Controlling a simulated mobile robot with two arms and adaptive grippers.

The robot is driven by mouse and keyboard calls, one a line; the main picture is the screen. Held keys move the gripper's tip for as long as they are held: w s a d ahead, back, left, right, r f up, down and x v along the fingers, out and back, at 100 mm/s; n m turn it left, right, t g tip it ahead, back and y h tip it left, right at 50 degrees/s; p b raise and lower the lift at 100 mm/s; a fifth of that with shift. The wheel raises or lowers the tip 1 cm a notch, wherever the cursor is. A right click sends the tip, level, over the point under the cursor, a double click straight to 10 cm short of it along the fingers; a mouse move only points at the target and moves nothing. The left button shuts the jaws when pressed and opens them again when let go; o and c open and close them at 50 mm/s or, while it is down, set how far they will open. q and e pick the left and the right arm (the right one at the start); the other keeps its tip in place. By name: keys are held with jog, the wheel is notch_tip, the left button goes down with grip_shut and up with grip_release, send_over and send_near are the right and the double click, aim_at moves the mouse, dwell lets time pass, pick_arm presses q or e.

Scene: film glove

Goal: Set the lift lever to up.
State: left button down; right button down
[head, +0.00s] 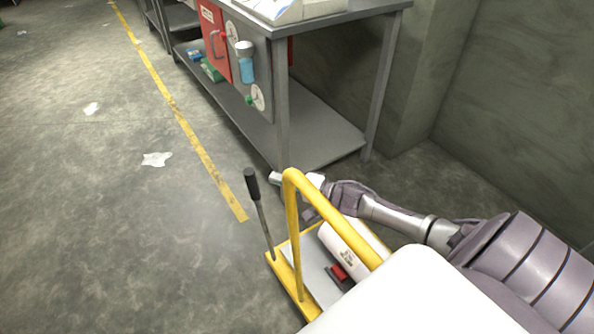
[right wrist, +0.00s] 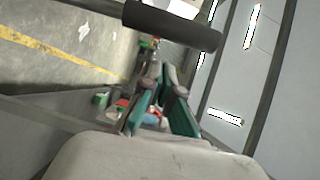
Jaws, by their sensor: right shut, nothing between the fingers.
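The lift lever (head: 259,211) is a grey rod with a black grip, rising from the left side of a yellow cart base (head: 282,274). It stands nearly upright, leaning slightly left at the top. My right gripper (head: 273,178) is just right of the black grip, behind the yellow hoop handle (head: 291,220), which hides part of it. In the right wrist view, my right gripper (right wrist: 156,72) is shut and empty. A black bar that looks like the lever grip (right wrist: 172,25) crosses beyond the fingertips. I cannot tell whether they touch. My left gripper is out of view.
The cart carries a white cylinder (head: 350,243) and a red switch (head: 340,273). A grey metal table (head: 330,136) with a red panel (head: 214,40) stands behind. The floor to the left is open, with a yellow line (head: 193,141) and scraps.

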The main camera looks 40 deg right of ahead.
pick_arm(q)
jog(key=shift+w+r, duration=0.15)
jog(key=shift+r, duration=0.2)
pick_arm(e)
jog(key=shift+w+a+f, duration=0.1)
jog(key=shift+w+a, duration=0.05)
jog(key=shift+a, duration=0.7)
jog(key=shift+w+a+f, duration=0.1)
jog(key=shift+a, duration=0.75)
jog(key=shift+a, duration=0.2)
